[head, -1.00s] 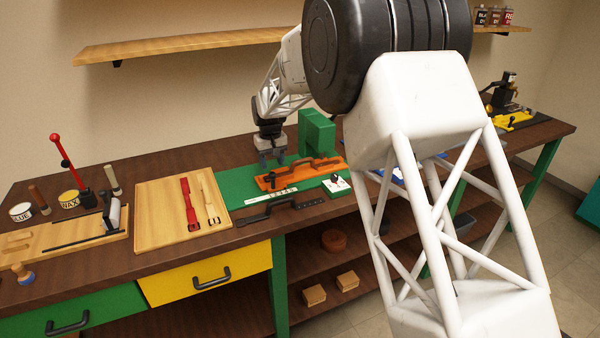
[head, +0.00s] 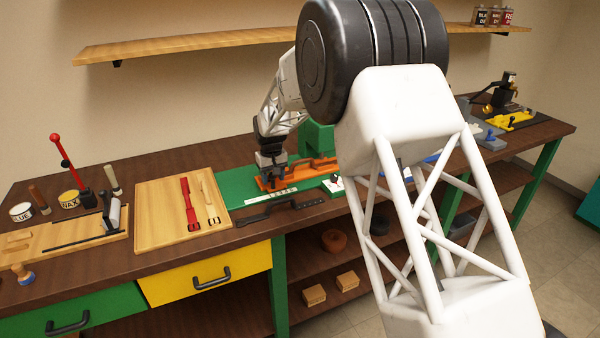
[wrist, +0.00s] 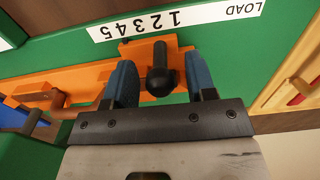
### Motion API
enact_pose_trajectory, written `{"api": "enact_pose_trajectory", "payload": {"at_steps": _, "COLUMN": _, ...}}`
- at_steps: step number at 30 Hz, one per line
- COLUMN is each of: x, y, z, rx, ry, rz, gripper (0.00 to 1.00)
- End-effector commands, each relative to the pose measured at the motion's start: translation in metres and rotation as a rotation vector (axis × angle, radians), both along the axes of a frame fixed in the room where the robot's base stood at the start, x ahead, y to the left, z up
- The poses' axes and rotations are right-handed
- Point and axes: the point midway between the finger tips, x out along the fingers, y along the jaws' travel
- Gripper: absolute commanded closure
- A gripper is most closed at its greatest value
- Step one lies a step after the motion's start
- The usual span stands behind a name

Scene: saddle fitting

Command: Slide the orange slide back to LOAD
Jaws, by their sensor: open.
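The orange slide (head: 318,166) lies on the green base (head: 236,182) of the fixture, partly hidden by my arm in the head view. In the wrist view the orange slide (wrist: 88,75) carries an upright black knob (wrist: 160,70) at its right end. A white scale strip (wrist: 150,26) reads LOAD and 1 to 5, upside down there. The knob's end of the slide is beside the numbers 1 to 3, away from LOAD. My gripper (wrist: 160,78) is open, with one blue-grey finger on each side of the knob. In the head view my gripper (head: 272,178) is low over the slide.
A wooden board (head: 150,215) with a red strap (head: 190,205) lies left of the base. A black strap or handle (head: 270,212) lies along the bench's front edge. A green block (head: 318,138) stands behind the slide.

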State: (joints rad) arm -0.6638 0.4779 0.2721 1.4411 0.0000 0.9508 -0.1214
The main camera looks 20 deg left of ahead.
Motion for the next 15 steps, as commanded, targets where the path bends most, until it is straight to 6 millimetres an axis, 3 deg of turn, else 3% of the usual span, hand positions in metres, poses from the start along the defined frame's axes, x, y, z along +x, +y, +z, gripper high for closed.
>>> {"api": "enact_pose_trajectory", "payload": {"at_steps": 5, "x": 0.0001, "y": 0.0001, "z": 0.0001, "rx": 0.0, "ry": 0.0, "rz": 0.0, "gripper": 0.49}}
{"api": "enact_pose_trajectory", "payload": {"at_steps": 12, "x": 0.0001, "y": 0.0001, "z": 0.0002, "rx": 0.0, "ry": 0.0, "rz": 0.0, "gripper": 0.86}}
{"api": "enact_pose_trajectory", "payload": {"at_steps": 15, "x": 0.0001, "y": 0.0001, "z": 0.0002, "rx": 0.0, "ry": 0.0, "rz": 0.0, "gripper": 0.86}}
